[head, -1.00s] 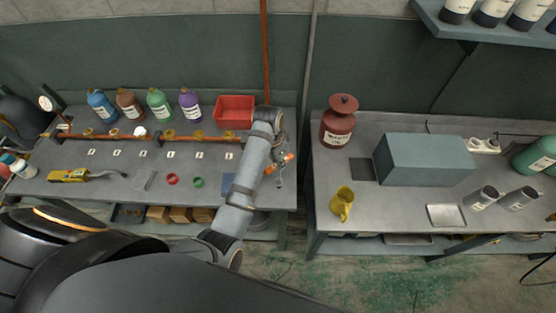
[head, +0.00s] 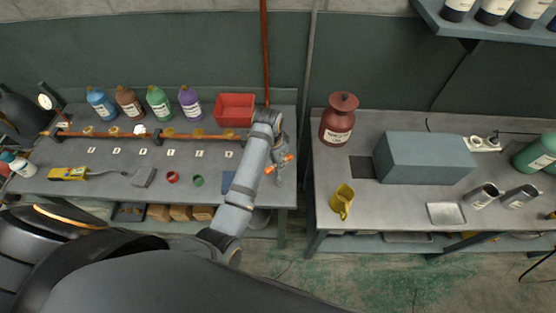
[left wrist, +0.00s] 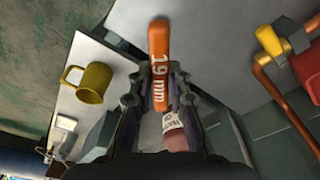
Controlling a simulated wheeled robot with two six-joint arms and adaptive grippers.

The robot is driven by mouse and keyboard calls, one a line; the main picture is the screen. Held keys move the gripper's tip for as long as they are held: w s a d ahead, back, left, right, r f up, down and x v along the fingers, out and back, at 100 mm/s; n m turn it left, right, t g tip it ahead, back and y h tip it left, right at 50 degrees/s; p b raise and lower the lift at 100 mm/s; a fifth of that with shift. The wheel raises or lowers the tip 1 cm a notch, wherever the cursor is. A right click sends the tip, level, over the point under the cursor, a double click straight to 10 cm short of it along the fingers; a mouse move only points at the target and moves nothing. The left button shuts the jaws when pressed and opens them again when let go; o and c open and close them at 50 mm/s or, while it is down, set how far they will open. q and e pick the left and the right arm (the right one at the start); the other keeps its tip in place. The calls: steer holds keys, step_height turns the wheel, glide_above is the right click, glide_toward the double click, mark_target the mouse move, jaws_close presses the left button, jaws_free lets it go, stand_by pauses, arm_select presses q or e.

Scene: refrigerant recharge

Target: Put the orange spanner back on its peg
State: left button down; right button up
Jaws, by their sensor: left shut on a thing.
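The orange spanner (head: 270,169) is in my left gripper (head: 281,167), above the right end of the left bench in the head view. In the left wrist view its orange handle (left wrist: 158,65), marked "19 mm", lies between the two dark fingers of the left gripper (left wrist: 156,92), which are shut on it. The handle's end sticks out past the fingertips. The rest of the spanner is hidden by the gripper. I cannot make out the peg in either view. My right gripper is not in view.
A red bin (head: 235,110) and a copper pipe (head: 205,138) lie close by on the left bench. A gap separates it from the right bench (head: 385,207), which holds a yellow mug (head: 342,202), a dark red jar (head: 338,120) and a grey box (head: 425,158).

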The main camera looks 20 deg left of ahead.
arm_select(q)
steer(key=shift+f, duration=0.55)
steer(key=c, duration=1.2)
jaws_free()
steer(key=r, duration=0.5)
steer(key=s+r, duration=0.1)
steer(key=r, duration=0.1)
steer(key=shift+a+r, duration=0.25)
steer(key=shift+a, duration=0.05)
